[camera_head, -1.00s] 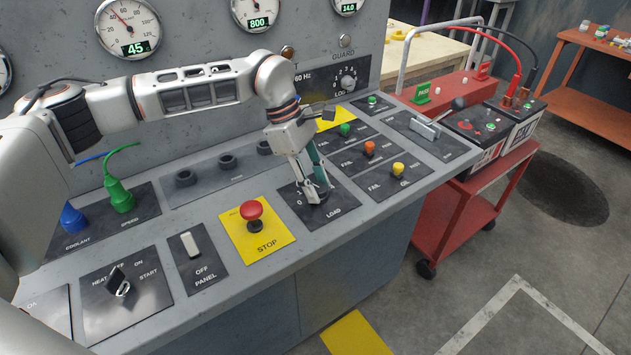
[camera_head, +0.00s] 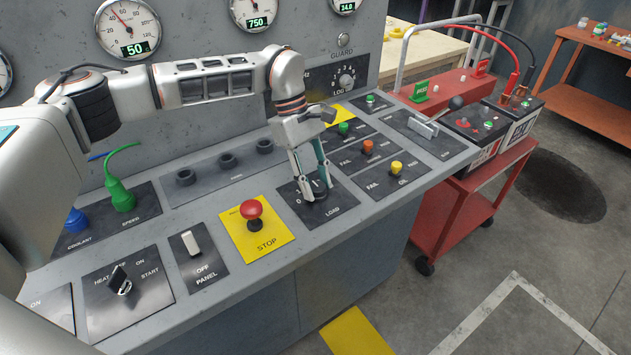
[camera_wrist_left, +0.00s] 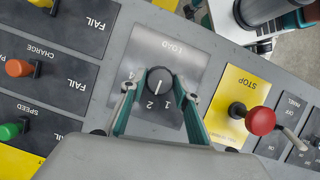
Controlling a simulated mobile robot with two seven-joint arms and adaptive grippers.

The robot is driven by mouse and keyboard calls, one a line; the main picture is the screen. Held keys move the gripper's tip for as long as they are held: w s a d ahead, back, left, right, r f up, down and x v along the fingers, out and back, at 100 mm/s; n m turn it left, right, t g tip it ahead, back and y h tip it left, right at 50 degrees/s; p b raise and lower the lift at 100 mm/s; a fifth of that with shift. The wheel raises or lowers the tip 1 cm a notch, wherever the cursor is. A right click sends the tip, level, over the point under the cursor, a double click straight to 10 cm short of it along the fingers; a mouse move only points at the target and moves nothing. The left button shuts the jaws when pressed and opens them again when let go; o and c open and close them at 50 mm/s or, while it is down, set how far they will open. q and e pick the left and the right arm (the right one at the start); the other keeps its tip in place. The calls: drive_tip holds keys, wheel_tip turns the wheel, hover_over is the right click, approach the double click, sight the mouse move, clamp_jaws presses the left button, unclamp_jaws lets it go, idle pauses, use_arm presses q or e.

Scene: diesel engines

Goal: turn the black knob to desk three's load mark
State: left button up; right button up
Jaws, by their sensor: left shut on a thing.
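The black knob (camera_wrist_left: 160,80) stands on the plate marked LOAD (camera_head: 333,210), with a white pointer line on its top. In the left wrist view, the figures 1 and 2 show on its near side, and the pointer is aimed roughly toward them. I cannot tell exactly which mark it meets. My left gripper (camera_head: 316,188) reaches down over the knob, its two teal-edged fingers on either side of it and shut on it. In the head view the fingers partly hide the knob. My right gripper is in neither current view.
The red STOP button (camera_head: 251,210) on its yellow plate stands close left of the LOAD plate. Several coloured FAIL knobs, such as the orange one (camera_head: 367,147), stand to the right. Gauges (camera_head: 128,28) line the back panel. A red cart (camera_head: 470,190) stands beyond the desk.

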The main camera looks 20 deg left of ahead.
use_arm(q)
drive_tip(key=o, duration=1.1)
drive_tip(key=v, duration=1.2)
